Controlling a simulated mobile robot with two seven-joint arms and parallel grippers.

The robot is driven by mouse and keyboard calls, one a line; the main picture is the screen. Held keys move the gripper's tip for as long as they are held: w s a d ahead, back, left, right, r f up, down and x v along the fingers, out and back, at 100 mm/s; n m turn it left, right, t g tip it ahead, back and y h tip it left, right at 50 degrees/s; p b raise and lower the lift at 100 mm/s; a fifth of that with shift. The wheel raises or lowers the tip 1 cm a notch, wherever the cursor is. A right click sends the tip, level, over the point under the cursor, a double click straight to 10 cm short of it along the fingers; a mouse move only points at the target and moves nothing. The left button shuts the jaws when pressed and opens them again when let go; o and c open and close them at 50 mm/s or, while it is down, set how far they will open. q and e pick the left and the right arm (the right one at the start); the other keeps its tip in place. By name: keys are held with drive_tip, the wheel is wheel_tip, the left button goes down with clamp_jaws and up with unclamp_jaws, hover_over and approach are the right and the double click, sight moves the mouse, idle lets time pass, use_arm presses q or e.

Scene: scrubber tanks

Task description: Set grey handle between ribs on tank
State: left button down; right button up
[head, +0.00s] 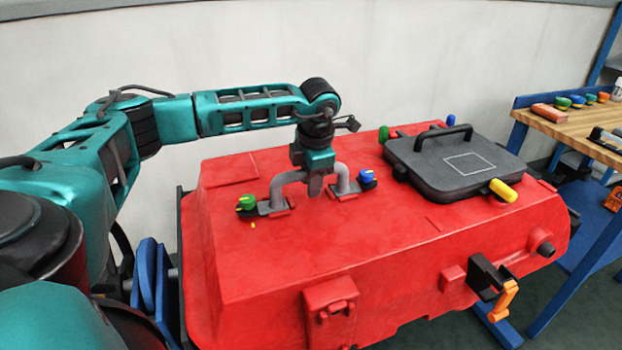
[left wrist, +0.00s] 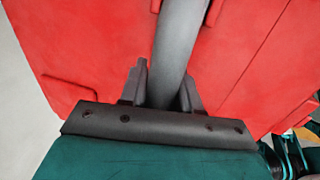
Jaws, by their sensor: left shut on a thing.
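The grey handle (head: 291,179) is an arched bar on top of the red tank (head: 330,239), left of the black lid. Its two feet are at or very near the tank top, beside small red ribs (head: 279,212); I cannot tell whether they are fully seated between them. My left gripper (head: 316,187) comes down from above and is shut on the middle of the grey handle. In the left wrist view the handle (left wrist: 178,50) runs between the two dark fingers (left wrist: 160,92). The right gripper does not show.
A green knob (head: 246,202) and a blue knob (head: 367,177) stand by the handle's ends. A black lid (head: 456,165) with its own handle and a yellow knob (head: 503,190) lies to the right. A wooden bench (head: 565,128) stands at far right.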

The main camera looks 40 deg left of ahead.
use_arm(q)
drive_tip(key=shift+r, duration=0.1)
idle(0.7)
drive_tip(key=shift+c, duration=1.2)
unclamp_jaws()
drive_tip(key=shift+s+d+r+p, duration=0.15)
drive_tip(key=shift+d+r+p, duration=0.05)
drive_tip(key=shift+r+p, duration=0.9)
drive_tip(key=shift+s+d+r+p, duration=0.1)
drive_tip(key=shift+d+r+p, duration=0.05)
drive_tip(key=shift+r+p, duration=0.9)
drive_tip(key=shift+r, duration=0.15)
drive_tip(key=shift+r+p, duration=1.9)
drive_tip(key=shift+r, duration=0.5)
